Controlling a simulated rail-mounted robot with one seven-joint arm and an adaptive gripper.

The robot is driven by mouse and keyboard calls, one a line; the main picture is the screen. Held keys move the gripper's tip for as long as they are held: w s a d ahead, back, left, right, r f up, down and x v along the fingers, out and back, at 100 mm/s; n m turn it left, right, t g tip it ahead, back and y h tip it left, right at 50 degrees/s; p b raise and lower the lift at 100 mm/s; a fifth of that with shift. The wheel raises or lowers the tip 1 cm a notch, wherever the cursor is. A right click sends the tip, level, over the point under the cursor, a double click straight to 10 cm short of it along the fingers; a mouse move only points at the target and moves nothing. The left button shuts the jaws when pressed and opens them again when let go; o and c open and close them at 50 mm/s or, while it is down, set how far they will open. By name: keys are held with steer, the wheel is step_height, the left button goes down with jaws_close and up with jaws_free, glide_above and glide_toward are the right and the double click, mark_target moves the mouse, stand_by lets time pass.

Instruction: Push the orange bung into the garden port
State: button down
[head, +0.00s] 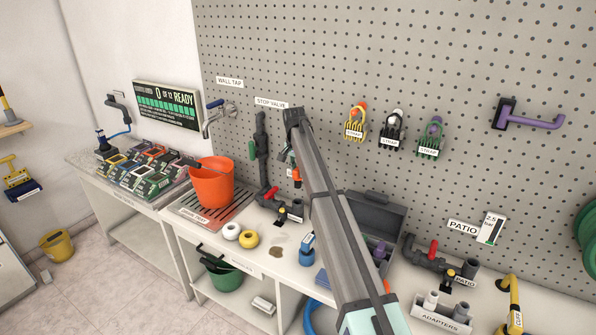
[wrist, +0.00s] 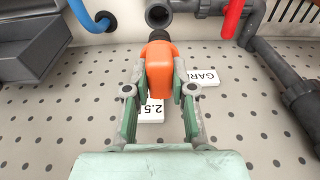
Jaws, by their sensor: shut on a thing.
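My gripper (wrist: 163,82) is shut on the orange bung (wrist: 158,68), with one finger on each side of it. The bung's black tip points at the open round mouth of the garden port (wrist: 158,15). The dark mouth still shows past the tip, and the tip appears to be outside it. In the head view, the bung (head: 296,174) shows beside my arm, just above the grey upright pipe end (head: 297,207). My arm hides most of the gripper there.
A red valve lever (wrist: 233,18) and dark pipes lie right of the port. A blue hose (wrist: 90,16) is at the left. The toolbox (head: 375,215) stands behind my arm.

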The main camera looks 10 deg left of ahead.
mark_target(297, 183)
steer(key=shift+r, duration=0.1)
steer(key=shift+f+b, duration=0.5)
steer(key=shift+f, duration=2.4)
steer(key=shift+f+b, duration=0.45)
steer(key=shift+f, duration=2.35)
steer(key=c, duration=0.9)
jaws_free()
steer(key=shift+r, duration=0.1)
steer(key=shift+s+a+r+p, duration=0.15)
steer(key=shift+r+p, duration=0.45)
steer(key=shift+r, duration=0.6)
steer(key=shift+s+d+r+p, duration=0.15)
steer(key=shift+r+p, duration=0.4)
steer(key=shift+r, duration=0.65)
steer(key=shift+a, duration=0.1)
